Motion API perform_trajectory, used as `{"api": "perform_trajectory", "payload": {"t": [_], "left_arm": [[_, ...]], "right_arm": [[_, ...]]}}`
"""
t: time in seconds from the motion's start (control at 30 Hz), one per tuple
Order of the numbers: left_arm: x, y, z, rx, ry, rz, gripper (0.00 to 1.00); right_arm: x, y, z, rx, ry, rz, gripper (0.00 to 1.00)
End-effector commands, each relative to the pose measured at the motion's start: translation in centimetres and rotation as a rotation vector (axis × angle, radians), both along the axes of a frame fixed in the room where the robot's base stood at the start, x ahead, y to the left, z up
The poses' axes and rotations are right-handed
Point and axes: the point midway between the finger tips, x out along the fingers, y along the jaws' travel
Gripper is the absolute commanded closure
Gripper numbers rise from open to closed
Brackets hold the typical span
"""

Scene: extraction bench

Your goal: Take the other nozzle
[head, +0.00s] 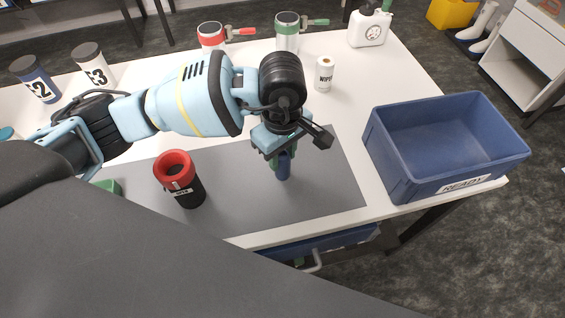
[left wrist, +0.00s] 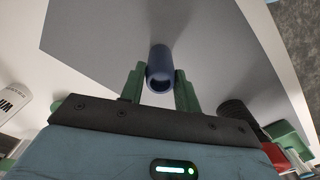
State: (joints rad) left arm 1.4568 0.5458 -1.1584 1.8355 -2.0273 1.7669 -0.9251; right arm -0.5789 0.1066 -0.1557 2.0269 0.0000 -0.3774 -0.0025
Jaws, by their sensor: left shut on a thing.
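My left gripper (head: 280,158) is over the grey mat (head: 325,185), pointing down, with its green fingers shut on a blue nozzle (head: 284,171). In the left wrist view the nozzle (left wrist: 160,65) is a short hollow tube between the two green fingers, its dark open end towards the camera. Its lower end is over the mat; I cannot tell whether it touches. A black cylinder with a red collar (head: 176,165) and a small white label stands upright on the mat, left of my gripper. My right gripper is not in view.
A blue READY bin (head: 440,188) stands at the table's right end and looks empty. A WIPES roll (head: 324,74), red (head: 211,37) and green (head: 287,32) handled canisters and a white jug (head: 369,27) stand at the back. The mat's right part is clear.

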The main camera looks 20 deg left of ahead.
Motion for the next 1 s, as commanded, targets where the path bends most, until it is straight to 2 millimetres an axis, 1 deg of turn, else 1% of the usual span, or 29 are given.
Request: {"api": "perform_trajectory", "payload": {"t": [0.23,0.37,0.47,0.67,0.73,0.87,1.0], "left_arm": [[0.0,0.0,0.1,0.000,-0.001,0.000,0.90],[0.0,0.0,0.5,0.000,-0.001,-0.001,0.90],[0.1,0.0,1.2,-0.001,-0.003,-0.001,0.90],[0.1,0.0,3.8,-0.001,-0.005,-0.001,0.90],[-1.5,-0.6,3.6,-0.001,0.000,-0.007,0.90],[-4.5,-1.8,3.9,-0.001,0.000,-0.009,0.90],[-8.1,-3.1,4.3,-0.002,0.000,-0.009,0.90]], "right_arm": [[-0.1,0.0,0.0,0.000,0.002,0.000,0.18],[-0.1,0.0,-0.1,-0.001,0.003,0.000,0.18],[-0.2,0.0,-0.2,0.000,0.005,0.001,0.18],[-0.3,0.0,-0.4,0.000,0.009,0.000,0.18],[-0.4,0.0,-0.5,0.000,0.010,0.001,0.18],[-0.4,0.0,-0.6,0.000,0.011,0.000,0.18],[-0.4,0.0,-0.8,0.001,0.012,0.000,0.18]]}}
